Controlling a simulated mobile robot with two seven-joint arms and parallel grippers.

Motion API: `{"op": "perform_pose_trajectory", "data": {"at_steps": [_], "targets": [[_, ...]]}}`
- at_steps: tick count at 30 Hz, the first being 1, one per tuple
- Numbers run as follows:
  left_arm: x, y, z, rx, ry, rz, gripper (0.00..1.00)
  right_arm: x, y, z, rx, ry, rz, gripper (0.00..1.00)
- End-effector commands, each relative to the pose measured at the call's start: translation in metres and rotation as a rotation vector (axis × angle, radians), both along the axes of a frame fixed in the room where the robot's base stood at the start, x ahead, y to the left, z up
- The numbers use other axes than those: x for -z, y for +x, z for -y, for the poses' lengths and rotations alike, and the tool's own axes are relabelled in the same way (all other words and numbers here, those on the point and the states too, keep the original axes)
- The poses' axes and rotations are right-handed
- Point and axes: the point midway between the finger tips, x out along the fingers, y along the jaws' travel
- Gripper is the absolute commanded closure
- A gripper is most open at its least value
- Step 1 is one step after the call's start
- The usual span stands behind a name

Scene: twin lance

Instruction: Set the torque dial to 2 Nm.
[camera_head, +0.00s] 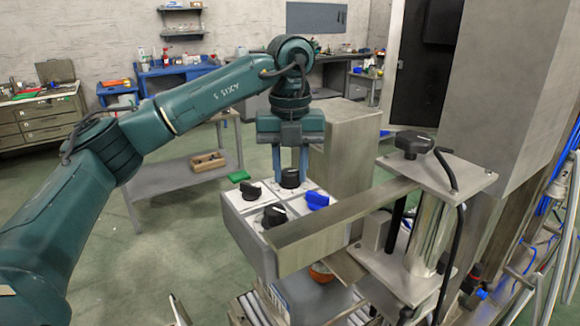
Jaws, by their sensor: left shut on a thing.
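A light grey control box (238,225) with a white panelled top carries several knobs. A black dial (290,179) sits at the back of the top, with my left gripper (290,166) pointing down over it and shut on it. Another black knob (251,191) is at the left, a third black knob (274,215) at the front, and a blue knob (317,200) at the right. No scale marks or labels are readable at this size, so I cannot tell the dial's setting. My right gripper is not in view.
A flat metal bar (345,222) runs from the front of the box to a metal column fixture (428,230) with a black knob on top. A tall grey block (345,150) stands close behind. A grey bench (175,177) and open floor lie to the left.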

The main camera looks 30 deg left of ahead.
Motion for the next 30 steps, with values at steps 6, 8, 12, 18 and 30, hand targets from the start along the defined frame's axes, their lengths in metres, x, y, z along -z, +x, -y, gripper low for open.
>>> {"op": "perform_pose_trajectory", "data": {"at_steps": [6,8,12,18,30], "targets": [[-0.001,0.001,-0.001,-0.001,0.000,0.004,0.65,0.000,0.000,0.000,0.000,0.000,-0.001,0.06],[-0.001,0.000,0.000,0.000,0.000,0.004,0.60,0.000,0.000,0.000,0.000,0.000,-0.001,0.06],[-0.001,0.000,0.000,0.001,0.000,0.002,0.49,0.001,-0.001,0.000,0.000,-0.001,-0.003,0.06],[0.000,0.000,0.000,0.001,0.000,0.001,0.48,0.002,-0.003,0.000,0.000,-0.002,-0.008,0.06],[-0.058,0.001,0.000,-0.001,-0.001,0.008,0.48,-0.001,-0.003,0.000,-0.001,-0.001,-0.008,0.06]]}}
